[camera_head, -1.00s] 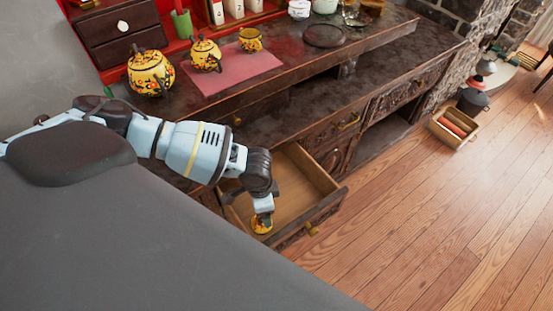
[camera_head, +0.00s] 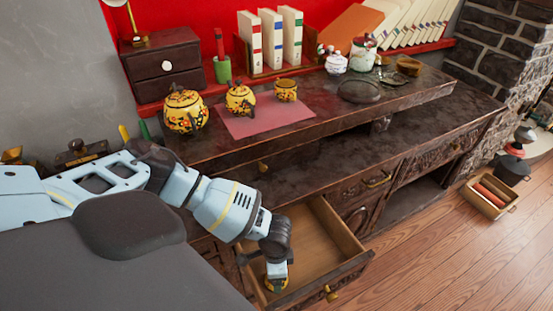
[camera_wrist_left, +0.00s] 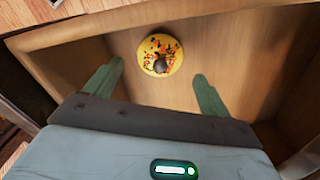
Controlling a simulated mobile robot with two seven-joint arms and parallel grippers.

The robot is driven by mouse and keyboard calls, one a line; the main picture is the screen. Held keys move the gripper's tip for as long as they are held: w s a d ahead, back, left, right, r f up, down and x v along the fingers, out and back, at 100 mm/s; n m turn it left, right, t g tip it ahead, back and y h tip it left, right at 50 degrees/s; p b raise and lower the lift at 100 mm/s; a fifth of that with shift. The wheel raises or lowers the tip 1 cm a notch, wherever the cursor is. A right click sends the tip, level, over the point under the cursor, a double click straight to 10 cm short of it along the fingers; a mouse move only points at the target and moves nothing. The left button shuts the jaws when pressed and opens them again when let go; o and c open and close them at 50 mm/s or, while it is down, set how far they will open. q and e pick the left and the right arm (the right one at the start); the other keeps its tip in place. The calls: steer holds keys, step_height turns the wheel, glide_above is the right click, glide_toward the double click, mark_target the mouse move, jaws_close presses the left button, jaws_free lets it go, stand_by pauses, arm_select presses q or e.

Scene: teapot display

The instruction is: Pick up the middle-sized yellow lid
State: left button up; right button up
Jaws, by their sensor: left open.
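The yellow lid (camera_wrist_left: 160,55) with a dark knob and a red, orange and dark pattern lies on the floor of the open wooden drawer (camera_head: 318,240). In the head view the lid (camera_head: 275,286) shows only partly, below my left gripper (camera_head: 277,270). In the left wrist view my left gripper (camera_wrist_left: 158,74) is open and empty. Its green fingers are apart, and the lid lies just beyond and between their tips, with no visible contact. My right gripper is not in view.
A large yellow teapot (camera_head: 185,111), a smaller one (camera_head: 240,98) and a small yellow pot (camera_head: 286,90) stand on the cabinet, the latter two on a red mat (camera_head: 265,121). The drawer's front wall (camera_head: 335,281) and sides surround the gripper. A crate (camera_head: 489,196) stands on the floor.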

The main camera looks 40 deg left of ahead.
arm_select(q)
step_height(320, 180, down, 4)
steer(key=shift+f+b, duration=0.15)
steer(key=shift+b, duration=0.25)
steer(key=c, duration=0.9)
steer(key=shift+s, duration=0.1)
steer(key=c, duration=0.3)
